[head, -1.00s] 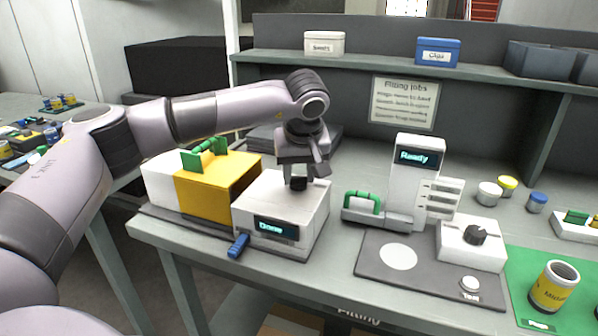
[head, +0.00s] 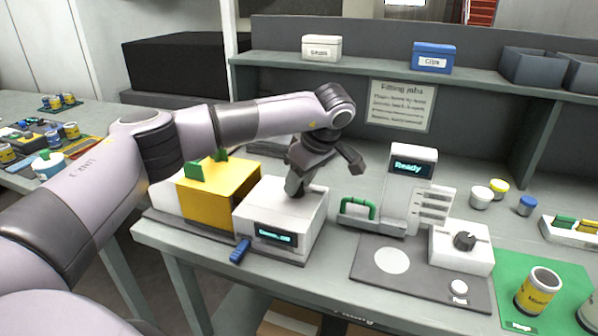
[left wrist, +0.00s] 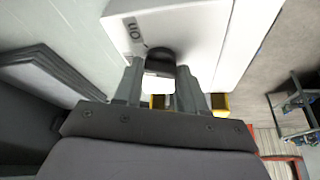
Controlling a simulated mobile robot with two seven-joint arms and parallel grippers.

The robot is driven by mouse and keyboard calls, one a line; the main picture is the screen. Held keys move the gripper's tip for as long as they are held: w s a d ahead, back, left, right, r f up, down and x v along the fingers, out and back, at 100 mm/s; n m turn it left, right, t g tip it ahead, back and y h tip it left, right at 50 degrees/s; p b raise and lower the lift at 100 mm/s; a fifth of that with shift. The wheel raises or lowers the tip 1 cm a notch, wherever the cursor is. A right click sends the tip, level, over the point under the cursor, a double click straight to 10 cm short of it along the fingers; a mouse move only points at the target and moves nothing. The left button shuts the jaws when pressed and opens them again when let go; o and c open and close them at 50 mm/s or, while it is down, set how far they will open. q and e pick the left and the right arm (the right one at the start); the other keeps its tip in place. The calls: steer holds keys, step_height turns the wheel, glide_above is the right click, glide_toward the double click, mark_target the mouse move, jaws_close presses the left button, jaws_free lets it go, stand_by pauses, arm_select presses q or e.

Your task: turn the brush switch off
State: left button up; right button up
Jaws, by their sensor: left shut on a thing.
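The white unit (head: 262,203) with a small lit display (head: 275,236) stands at the front edge of the bench, right of a yellow block. Its dark switch knob (left wrist: 160,56) shows in the left wrist view, beside the printed word "on" on the white top (left wrist: 195,28). My left gripper (head: 296,190) reaches down onto the top of this unit, tilted in the head view. It is shut on the knob, with one finger on each side (left wrist: 160,84). The fingers hide most of the knob in the head view. My right gripper is not in view.
The yellow block (head: 222,190) with green handles stands close on the left. A blue lever (head: 240,251) sticks out at the front. The grey-white "Ready" station (head: 408,190) and a dial box (head: 462,247) stand to the right.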

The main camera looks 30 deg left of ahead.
arm_select(q)
steer(key=shift+w+n+g+p, duration=0.2)
steer(key=shift+n+g+p, duration=0.7)
steer(key=shift+n, duration=1.2)
steer(key=o, duration=1.1)
steer(key=shift+c, duration=0.2)
steer(key=shift+r, duration=0.1)
steer(key=v, duration=0.7)
steer(key=shift+b, duration=0.35)
